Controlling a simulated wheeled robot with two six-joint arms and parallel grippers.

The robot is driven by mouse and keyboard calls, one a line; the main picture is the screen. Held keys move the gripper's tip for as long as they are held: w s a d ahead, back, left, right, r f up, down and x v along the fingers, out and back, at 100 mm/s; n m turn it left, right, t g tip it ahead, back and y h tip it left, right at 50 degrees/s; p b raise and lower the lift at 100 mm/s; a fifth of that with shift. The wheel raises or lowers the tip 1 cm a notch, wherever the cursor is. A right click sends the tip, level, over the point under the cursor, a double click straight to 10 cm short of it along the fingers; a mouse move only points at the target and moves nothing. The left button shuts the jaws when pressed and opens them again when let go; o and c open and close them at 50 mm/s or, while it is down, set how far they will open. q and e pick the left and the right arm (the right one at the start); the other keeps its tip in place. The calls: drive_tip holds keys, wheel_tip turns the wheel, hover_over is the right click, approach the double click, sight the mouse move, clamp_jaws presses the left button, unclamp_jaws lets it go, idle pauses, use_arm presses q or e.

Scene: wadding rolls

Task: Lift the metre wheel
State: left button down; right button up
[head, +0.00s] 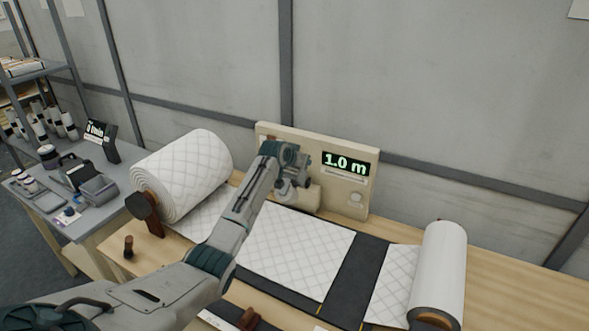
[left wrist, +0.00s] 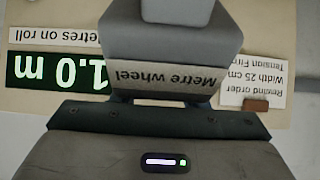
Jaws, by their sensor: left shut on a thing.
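My left arm reaches in from the lower left in the head view, and its gripper (head: 288,190) is at the front of the beige display panel (head: 270,131). It is shut on the metre wheel, which my gripper and wrist mostly hide. In the left wrist view a "Metre wheel" label (left wrist: 165,78) shows upside down beyond my gripper housing; the fingertips are not clear there. The panel's display (head: 345,163) reads 1.0 m. White quilted wadding (head: 300,250) lies flat below the panel. My right gripper is not in view.
A dark strip (head: 358,275) shows between wadding pieces. A grey side table (head: 85,220) with several devices is at the left. The bench's right end (head: 520,290) is clear.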

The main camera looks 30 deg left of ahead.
sight(289, 175)
use_arm(q)
drive_tip(key=shift+f, duration=0.15)
idle(0.4)
drive_tip(key=c, duration=1.1)
unclamp_jaws()
drive_tip(key=shift+o, duration=1.3)
drive_tip(key=shift+s+r, duration=0.1)
drive_tip(key=shift+r, duration=0.1)
drive_tip(key=b+v, duration=0.3)
drive_tip(key=v, duration=0.6)
drive_tip(key=shift+b, duration=0.3)
drive_tip(key=shift+v, duration=0.8)
